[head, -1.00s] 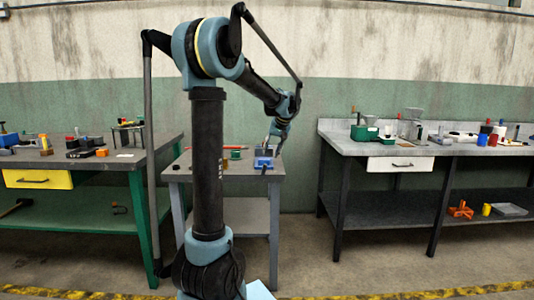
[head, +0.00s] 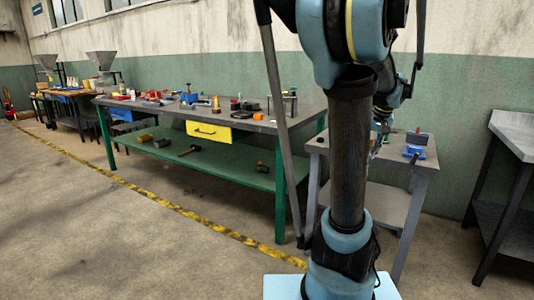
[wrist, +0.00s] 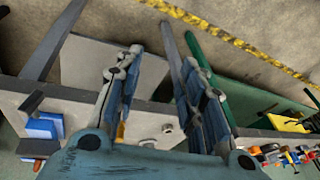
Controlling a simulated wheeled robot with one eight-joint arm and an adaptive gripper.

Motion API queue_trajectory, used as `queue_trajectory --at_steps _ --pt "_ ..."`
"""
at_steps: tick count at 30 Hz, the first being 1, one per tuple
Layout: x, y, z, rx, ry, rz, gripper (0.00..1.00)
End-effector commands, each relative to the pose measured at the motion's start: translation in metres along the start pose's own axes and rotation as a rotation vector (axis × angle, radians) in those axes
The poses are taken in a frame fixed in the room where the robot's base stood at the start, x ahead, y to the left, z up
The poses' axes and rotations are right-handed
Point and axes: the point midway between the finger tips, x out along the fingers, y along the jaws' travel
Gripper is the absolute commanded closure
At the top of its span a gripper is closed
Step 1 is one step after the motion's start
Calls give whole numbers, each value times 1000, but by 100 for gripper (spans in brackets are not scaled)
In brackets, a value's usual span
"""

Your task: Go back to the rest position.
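My gripper shows in the wrist view (wrist: 160,62) with its two blue-grey fingers apart and nothing between them. In the head view my arm stands right of the middle, and its forearm partly hides behind its thick column. The gripper hangs small by the small grey table (head: 400,168), partly hidden. A blue vise (head: 415,151) sits on that table's right side. A blue block-like thing, probably the vise, shows at the left of the wrist view (wrist: 42,124).
A green bench (head: 225,168) with a yellow drawer (head: 209,132) and several tools stands at the left. A grey bench (head: 515,135) is at the right edge. Open floor lies at the front left, crossed by a yellow-black line (head: 180,210).

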Motion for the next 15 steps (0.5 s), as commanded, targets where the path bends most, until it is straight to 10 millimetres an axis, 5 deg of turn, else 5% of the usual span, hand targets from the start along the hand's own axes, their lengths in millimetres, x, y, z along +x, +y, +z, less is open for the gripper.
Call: queue_trajectory --at_steps 6,15 --pt "17 -50 76 -95 -43 18 63" --pt "47 -82 178 -220 -87 51 63"
